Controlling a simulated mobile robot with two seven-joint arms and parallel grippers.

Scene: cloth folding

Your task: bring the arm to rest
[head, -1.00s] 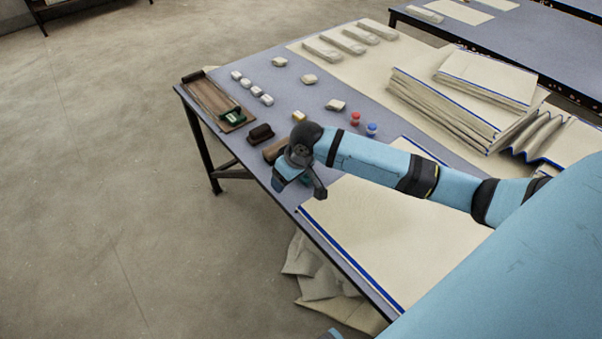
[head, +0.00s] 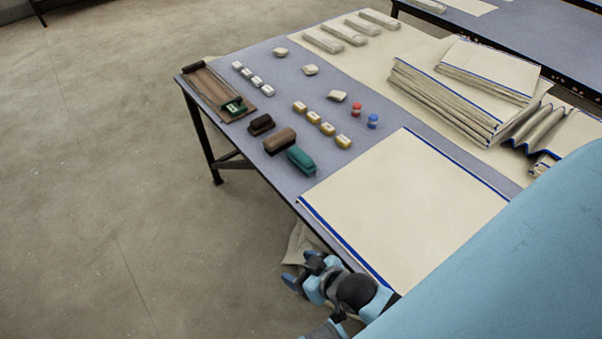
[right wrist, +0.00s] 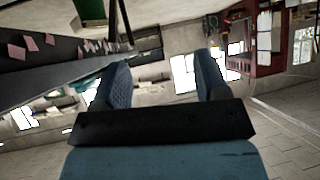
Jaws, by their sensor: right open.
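My right gripper (head: 304,276) is low at the front edge of the table, beside the near corner of the folded cloth and off the tabletop. In the right wrist view its two fingers (right wrist: 160,85) stand apart with nothing between them. The folded cream cloth (head: 405,205) with blue edges lies flat on the table (head: 235,135), clear of the gripper. My left gripper is not in view.
Brushes (head: 280,141), small blocks (head: 321,123) and a wooden tray (head: 205,85) lie on the table's left part. Stacked cloths (head: 445,100) lie at the back right. Fabric (head: 298,243) hangs below the front edge. The floor at left is clear.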

